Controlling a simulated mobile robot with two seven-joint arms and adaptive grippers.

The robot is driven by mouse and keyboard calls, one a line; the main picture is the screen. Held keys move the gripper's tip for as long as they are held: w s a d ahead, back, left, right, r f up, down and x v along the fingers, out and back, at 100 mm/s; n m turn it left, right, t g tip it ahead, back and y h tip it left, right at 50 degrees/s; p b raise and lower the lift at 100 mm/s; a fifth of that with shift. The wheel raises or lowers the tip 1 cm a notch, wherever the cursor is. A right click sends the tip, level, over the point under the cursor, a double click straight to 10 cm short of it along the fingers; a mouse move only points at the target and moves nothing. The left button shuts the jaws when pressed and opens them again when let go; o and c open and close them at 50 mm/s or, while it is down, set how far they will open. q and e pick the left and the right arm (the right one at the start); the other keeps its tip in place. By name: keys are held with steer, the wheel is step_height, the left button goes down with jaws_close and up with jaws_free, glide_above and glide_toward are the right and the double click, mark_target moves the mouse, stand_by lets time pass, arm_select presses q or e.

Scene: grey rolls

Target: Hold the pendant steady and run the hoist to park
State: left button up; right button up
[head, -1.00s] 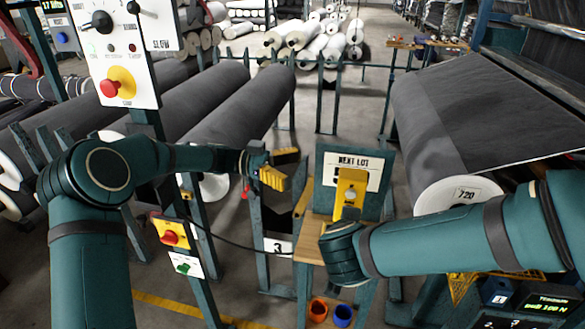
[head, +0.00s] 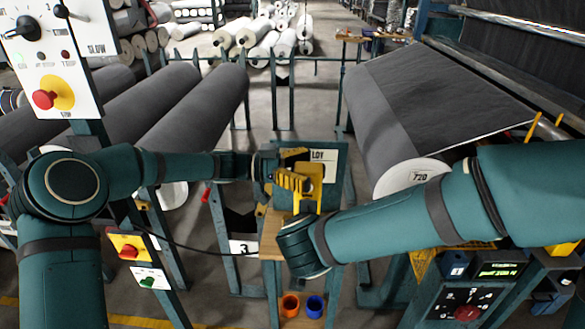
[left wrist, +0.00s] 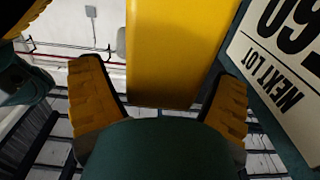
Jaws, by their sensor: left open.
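The yellow pendant (head: 313,172) stands upright in front of the NEXT LOT board (head: 333,162), above a small wooden ledge. My left gripper (head: 306,169) is open at the pendant's upper part in the head view. In the left wrist view the yellow pendant body (left wrist: 178,50) is between the two spread yellow fingers (left wrist: 165,95), with a gap visible at the left finger. Contact at the right finger is hard to tell. My right arm reaches in from the right, with its wrist just below the pendant.
A white panel (head: 60,65) with a black dial and red stop button is at upper left. A red and green button station (head: 129,247) stands below it. A black cable runs toward the stand. Grey roll 720 (head: 410,177) is right; orange and blue cups (head: 315,306) sit low.

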arm_select(q)
steer(key=shift+d, duration=0.2)
steer(key=c, duration=1.4)
steer(key=shift+o, duration=0.2)
